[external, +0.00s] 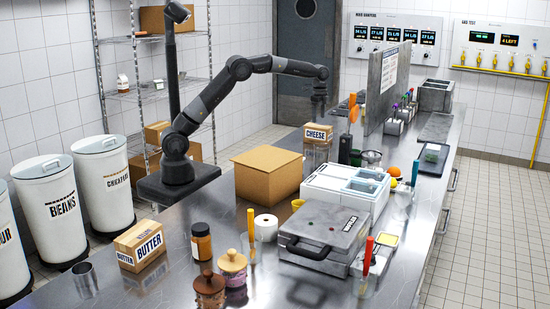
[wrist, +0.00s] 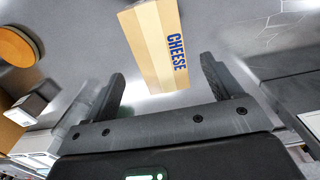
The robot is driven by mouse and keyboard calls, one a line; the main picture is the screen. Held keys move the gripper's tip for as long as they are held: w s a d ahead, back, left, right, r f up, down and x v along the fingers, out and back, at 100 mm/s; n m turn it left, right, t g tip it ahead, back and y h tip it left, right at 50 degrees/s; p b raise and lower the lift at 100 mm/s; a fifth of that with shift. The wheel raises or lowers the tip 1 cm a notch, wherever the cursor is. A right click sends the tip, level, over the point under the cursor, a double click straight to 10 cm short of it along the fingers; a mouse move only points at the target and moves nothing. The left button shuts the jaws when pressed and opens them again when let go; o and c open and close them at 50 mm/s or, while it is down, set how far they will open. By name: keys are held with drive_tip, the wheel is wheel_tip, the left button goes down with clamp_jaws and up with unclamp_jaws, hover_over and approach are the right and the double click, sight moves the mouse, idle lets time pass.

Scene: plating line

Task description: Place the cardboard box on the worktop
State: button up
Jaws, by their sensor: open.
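A large plain cardboard box (external: 268,173) sits closed on the steel worktop (external: 190,210), in front of and to the right of my arm's base. My gripper (external: 319,108) is open and empty, above a smaller cardboard box labelled CHEESE (external: 318,134). In the wrist view the cheese box (wrist: 155,45) lies ahead of and between my spread fingers (wrist: 162,70), with a visible gap on each side. A third box, labelled BUTTER (external: 140,246), lies at the left front of the worktop.
An upright grey panel (external: 388,88) stands right of my gripper. Bins and a wire shelf with boxes (external: 158,133) are at left.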

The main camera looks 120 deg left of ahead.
drive_tip(key=shift+r, duration=1.6)
drive_tip(key=shift+w+d+r, duration=0.1)
drive_tip(key=shift+d+r, duration=0.05)
drive_tip(key=shift+d, duration=0.1)
drive_tip(key=d+r+t, duration=0.1)
drive_tip(key=d+r, duration=0.3)
drive_tip(key=d, duration=0.6)
drive_tip(key=d+r, duration=0.3)
drive_tip(key=d, duration=0.6)
drive_tip(key=d+r+t, duration=0.1)
drive_tip(key=d+r, duration=0.3)
drive_tip(key=d, duration=0.6)
drive_tip(key=s+d+t, duration=0.1)
drive_tip(key=s+d, duration=0.4)
drive_tip(key=d, duration=0.3)
drive_tip(key=s+d+t, duration=0.1)
drive_tip(key=s+d, duration=0.4)
drive_tip(key=d, duration=0.3)
drive_tip(key=s+d+f+t, duration=0.1)
drive_tip(key=s+d+f, duration=0.6)
drive_tip(key=s, duration=0.3)
drive_tip(key=shift+s+d+t, duration=0.15)
drive_tip(key=shift+d+t, duration=0.15)
drive_tip(key=shift+d, duration=0.45)
